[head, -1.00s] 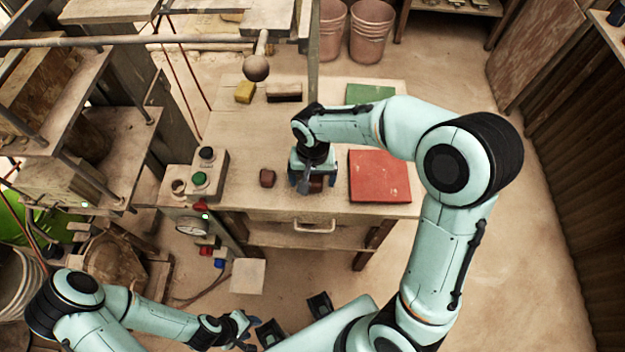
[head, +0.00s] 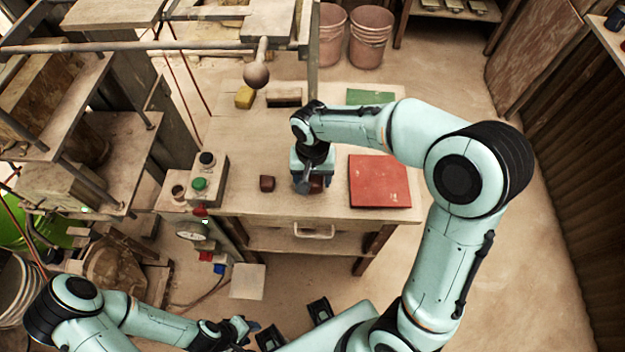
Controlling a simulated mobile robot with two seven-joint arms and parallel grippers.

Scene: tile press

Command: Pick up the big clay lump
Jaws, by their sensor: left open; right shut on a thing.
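A brown clay lump (head: 317,183) is between the fingers of my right gripper (head: 309,185), low at the front of the wooden table. The gripper is shut on it and hides most of it, so its full size and any gap to the tabletop cannot be told. A second brown clay lump (head: 267,183) sits on the table just left of the gripper, apart from it. My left gripper (head: 246,331) is open and empty, low in front of the table.
A red mat (head: 380,181) lies right of the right gripper, and a green mat (head: 369,96) lies behind my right forearm. A control box with a green button (head: 199,184) stands at the table's left. A ball-ended lever (head: 256,76) hangs over the back, near a yellow block (head: 244,97).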

